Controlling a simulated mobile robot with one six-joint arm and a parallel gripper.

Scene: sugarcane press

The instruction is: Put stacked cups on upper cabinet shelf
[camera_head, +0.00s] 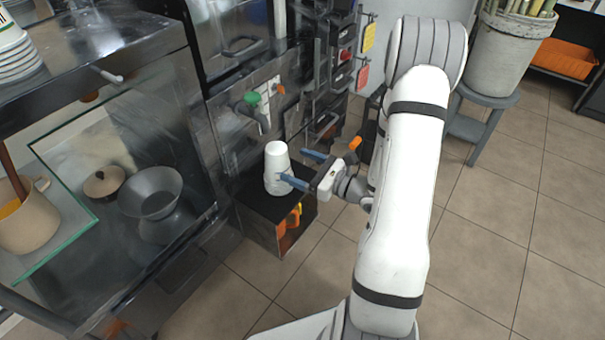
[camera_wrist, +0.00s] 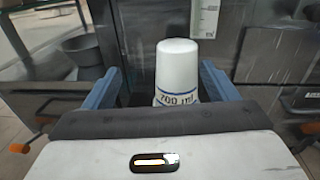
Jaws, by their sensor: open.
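The stacked cups (camera_head: 277,166) are a white, upside-down stack standing on a small black-topped box beside the metal cabinet. In the wrist view the stack (camera_wrist: 177,72) shows "700 ml" lettering and blue lines near its lower part; its base is hidden by my gripper body. My gripper (camera_head: 295,168) is open, with its two blue fingers reaching toward the stack from the right. In the wrist view the fingers (camera_wrist: 160,84) stand on either side of the stack, with gaps left and right. Which cabinet shelf is the upper one, I cannot tell.
The black-topped box (camera_head: 251,190) holds orange items. Stacked white bowls (camera_head: 15,55) stand at the top left. A bucket of cane (camera_head: 510,45) is at the right. Tiled floor is clear.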

